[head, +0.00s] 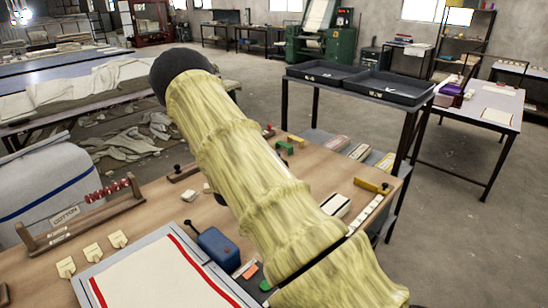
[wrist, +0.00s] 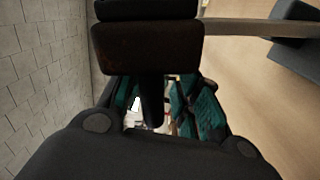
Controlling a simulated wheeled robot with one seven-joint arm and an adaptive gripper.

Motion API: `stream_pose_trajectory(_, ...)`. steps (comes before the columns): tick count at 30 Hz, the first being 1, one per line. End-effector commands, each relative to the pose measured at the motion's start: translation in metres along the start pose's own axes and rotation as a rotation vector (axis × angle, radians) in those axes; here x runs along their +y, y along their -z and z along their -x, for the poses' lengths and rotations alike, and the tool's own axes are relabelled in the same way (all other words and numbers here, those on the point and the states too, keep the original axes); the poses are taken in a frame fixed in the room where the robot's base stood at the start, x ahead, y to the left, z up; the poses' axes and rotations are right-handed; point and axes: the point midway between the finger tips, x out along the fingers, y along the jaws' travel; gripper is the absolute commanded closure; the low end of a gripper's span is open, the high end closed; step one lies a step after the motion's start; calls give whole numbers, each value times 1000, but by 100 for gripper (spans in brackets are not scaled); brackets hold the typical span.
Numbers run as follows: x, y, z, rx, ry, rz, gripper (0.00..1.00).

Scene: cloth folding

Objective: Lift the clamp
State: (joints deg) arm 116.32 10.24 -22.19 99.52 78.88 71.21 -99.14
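In the wrist view my gripper (wrist: 158,112) points at a dark brown block (wrist: 147,45) with a black post (wrist: 151,95). The post stands between the two teal finger pads, with narrow gaps beside it, so the fingers look open around it. A light wooden bar (wrist: 245,29) runs right from the block; these look like parts of a clamp. In the head view, clamp-like pieces lie on the table: a dark bar with a black knob (head: 181,173), a green piece (head: 285,146) and a yellow piece (head: 372,186). My arm hides my gripper there.
The wooden table (head: 150,205) also holds a blue box (head: 219,247), a rack with red beads (head: 85,213) and a red-edged cloth (head: 160,280). Black trays (head: 400,86) stand on a rack behind. In the wrist view, a grey tiled surface (wrist: 40,80) is at left.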

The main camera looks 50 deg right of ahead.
Motion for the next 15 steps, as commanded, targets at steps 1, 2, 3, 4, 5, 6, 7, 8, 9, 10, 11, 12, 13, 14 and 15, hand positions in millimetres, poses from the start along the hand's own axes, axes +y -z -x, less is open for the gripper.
stream_pose_trajectory(1, 0, 0, 0, 0, 0, 0, 67)
stream_pose_trajectory(2, 1, 1, 0, 1, -1, -1, 67)
stream_pose_trajectory(3, 1, 1, 0, 1, -1, -1, 67)
stream_pose_trajectory(4, 1, 1, 0, 1, -1, -1, 67)
stream_pose_trajectory(5, 1, 1, 1, 1, -1, -1, 67)
stream_pose_trajectory(6, 1, 1, 2, 2, -1, -1, 67)
stream_pose_trajectory(7, 1, 1, 3, 2, -1, -1, 67)
stream_pose_trajectory(8, 1, 2, 5, 2, -1, -1, 67)
stream_pose_trajectory(9, 1, 2, 9, 3, -1, -1, 67)
stream_pose_trajectory(10, 1, 2, 12, 3, -1, -1, 67)
stream_pose_trajectory(11, 1, 2, 15, 3, -1, -1, 67)
stream_pose_trajectory(12, 1, 1, 21, 2, -1, -1, 67)
stream_pose_trajectory(13, 1, 1, 26, 2, -1, -1, 67)
stream_pose_trajectory(14, 2, 1, 31, 2, -1, -1, 67)
stream_pose_trajectory(15, 1, 2, 39, 4, -1, -2, 67)
